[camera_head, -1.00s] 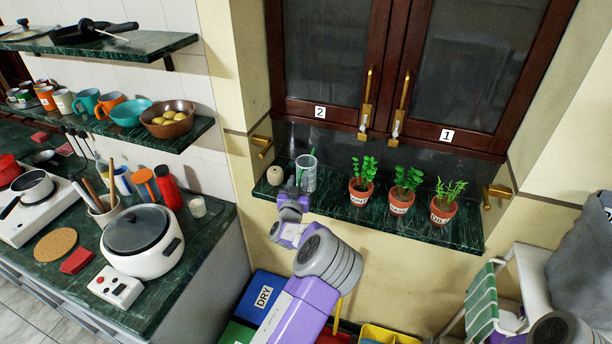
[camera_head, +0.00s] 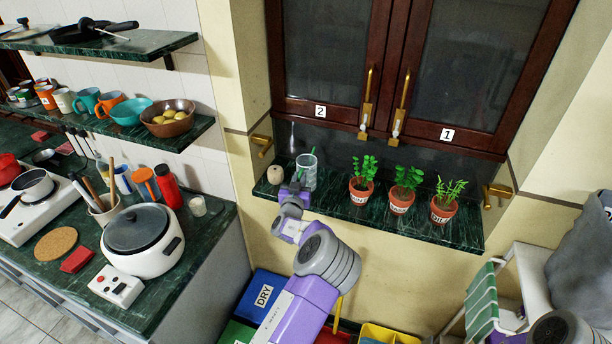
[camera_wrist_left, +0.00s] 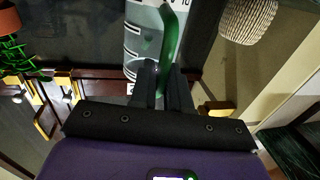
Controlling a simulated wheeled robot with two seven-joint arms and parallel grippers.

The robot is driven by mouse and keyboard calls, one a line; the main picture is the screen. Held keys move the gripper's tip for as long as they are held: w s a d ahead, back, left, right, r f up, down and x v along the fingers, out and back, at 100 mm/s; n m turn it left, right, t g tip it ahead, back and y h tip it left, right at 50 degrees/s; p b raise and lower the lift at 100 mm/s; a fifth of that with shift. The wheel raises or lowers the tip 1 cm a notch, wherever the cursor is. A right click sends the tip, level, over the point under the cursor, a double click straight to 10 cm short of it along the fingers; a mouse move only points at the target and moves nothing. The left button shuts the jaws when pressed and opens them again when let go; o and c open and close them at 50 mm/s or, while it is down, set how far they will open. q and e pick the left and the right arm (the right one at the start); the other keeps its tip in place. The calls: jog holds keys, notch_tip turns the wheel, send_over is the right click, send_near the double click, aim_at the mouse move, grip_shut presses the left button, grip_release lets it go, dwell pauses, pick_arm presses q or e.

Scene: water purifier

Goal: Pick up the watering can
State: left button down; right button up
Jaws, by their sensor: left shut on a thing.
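The watering can (camera_head: 308,178) is a clear, cup-like vessel with a green handle, at the left part of the dark green marble ledge. It looks upright; I cannot tell whether its base touches the ledge. In the left wrist view its clear body with dark markings (camera_wrist_left: 133,45) is at top centre. My left gripper (camera_head: 296,187) is at the can's near side. In the left wrist view the black fingers (camera_wrist_left: 163,82) are shut on the green handle. My right gripper is not in view.
A beige ribbed pot (camera_head: 281,176) stands close left of the can. Three potted plants (camera_head: 401,200) stand to the right on the ledge (camera_head: 330,203). Cabinet doors with brass handles (camera_head: 367,105) rise behind. Coloured bins (camera_head: 262,291) are below.

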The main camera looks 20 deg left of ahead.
pick_arm(q)
jog(key=shift+r, duration=0.2)
notch_tip(320, 180, up, 18)
jog(key=p, duration=0.1)
jog(key=shift+f, duration=0.2)
dwell(1.0)
